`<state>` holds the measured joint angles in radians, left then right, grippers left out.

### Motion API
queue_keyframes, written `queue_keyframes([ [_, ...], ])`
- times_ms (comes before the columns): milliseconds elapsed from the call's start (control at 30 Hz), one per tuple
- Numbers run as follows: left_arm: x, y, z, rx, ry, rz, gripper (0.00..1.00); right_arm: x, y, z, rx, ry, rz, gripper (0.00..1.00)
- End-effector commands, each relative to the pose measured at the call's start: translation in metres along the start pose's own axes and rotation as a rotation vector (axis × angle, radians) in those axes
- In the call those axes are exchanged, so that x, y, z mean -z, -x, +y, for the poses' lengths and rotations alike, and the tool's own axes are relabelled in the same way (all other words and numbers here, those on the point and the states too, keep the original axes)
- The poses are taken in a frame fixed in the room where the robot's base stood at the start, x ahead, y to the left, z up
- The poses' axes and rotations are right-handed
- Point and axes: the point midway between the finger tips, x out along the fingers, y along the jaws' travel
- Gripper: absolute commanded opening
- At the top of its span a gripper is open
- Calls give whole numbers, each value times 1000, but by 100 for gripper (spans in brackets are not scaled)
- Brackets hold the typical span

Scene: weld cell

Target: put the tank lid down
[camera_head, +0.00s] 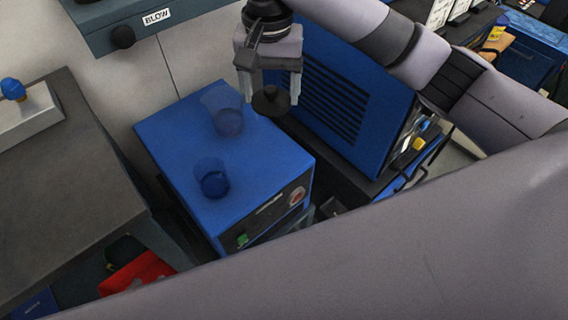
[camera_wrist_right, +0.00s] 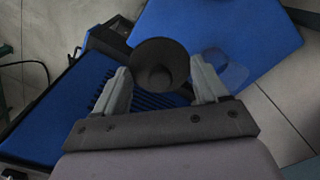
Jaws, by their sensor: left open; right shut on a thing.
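The tank lid (camera_head: 271,100) is a dark round disc with a raised middle. My right gripper (camera_head: 268,84) is shut on it and holds it in the air, just beyond the upper right edge of the low blue unit (camera_head: 170,135) in the head view. In the right wrist view the lid (camera_wrist_right: 160,66) sits between the two fingertips of my right gripper (camera_wrist_right: 161,85). Two see-through bluish cups stand on the blue unit's top, a farther cup (camera_head: 223,110) and a nearer cup (camera_head: 211,178). My left gripper is not in view.
A larger blue machine (camera_head: 330,80) with dark louvres stands right of the low unit. A grey-topped bench (camera_head: 70,190) is at the left. A panel marked BLOW (camera_head: 156,17) hangs above. The low unit's top is clear around the cups.

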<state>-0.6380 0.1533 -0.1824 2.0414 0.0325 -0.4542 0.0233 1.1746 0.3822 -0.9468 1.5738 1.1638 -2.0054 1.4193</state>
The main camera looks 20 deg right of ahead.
Motion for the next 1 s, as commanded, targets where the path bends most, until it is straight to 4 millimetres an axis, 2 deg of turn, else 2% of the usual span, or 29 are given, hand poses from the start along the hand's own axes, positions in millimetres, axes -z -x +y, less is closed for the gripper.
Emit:
queue_keyframes([
  [400,-22,-15,0,-3,3,-9,43,-1,-106,1,-4,0,-3,44],
  [500,-25,-18,0,-3,3,-8,43,0,-125,1,-3,0,-1,44],
  [767,-27,-21,0,-3,3,-3,43,-1,-148,1,-2,1,-2,44],
  [1000,-36,-27,0,-3,4,-3,43,-1,-189,2,-4,0,-1,44],
])
